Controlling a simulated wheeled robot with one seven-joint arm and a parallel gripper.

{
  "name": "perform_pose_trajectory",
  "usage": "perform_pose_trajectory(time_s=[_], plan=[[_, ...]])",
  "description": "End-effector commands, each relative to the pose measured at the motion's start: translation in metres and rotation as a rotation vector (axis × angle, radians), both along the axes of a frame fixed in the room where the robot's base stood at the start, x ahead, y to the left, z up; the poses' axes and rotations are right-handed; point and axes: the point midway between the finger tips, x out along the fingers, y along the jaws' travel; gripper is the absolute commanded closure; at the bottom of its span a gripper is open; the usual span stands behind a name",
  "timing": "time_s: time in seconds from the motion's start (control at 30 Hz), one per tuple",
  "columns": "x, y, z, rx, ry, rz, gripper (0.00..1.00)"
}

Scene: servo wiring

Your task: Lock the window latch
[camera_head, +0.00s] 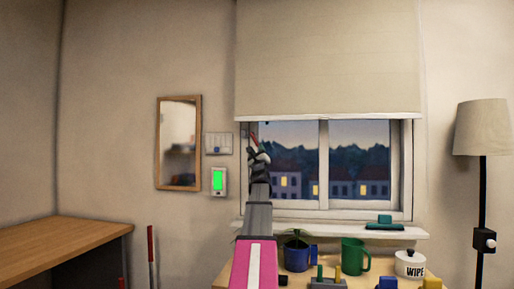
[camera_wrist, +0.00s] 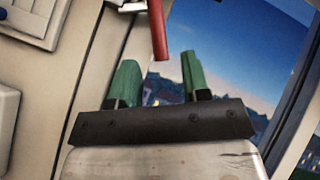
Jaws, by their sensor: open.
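The window latch has a red handle (camera_wrist: 158,30) that hangs down from a pale mount (camera_wrist: 127,4) at the top edge of the wrist view. In the head view a small bit of red (camera_head: 254,141) shows at the left side of the window (camera_head: 322,160), just above my gripper (camera_head: 259,155). My gripper is open with green fingers in the wrist view (camera_wrist: 159,72). The handle's lower end appears between the two fingertips, apart from both. I cannot tell how deep it is between them. The mount is mostly cut off.
A roller blind (camera_head: 328,60) covers the upper window. Left of the window are a switch plate (camera_head: 218,143), a green-lit panel (camera_head: 218,181) and a mirror (camera_head: 179,143). Below, a blue mug (camera_head: 296,257), a green mug (camera_head: 353,256) and a white WIPE tub (camera_head: 410,263) stand on a table.

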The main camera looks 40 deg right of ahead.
Motion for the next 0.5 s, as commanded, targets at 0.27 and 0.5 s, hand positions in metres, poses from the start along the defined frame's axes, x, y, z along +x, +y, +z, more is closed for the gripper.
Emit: perform_pose_trajectory(time_s=[0.27, 0.5], plan=[[-0.032, 0.020, -0.035, 0.000, 0.000, 0.000, 0.57], [-0.036, 0.022, -0.040, -0.001, 0.000, 0.000, 0.57]])
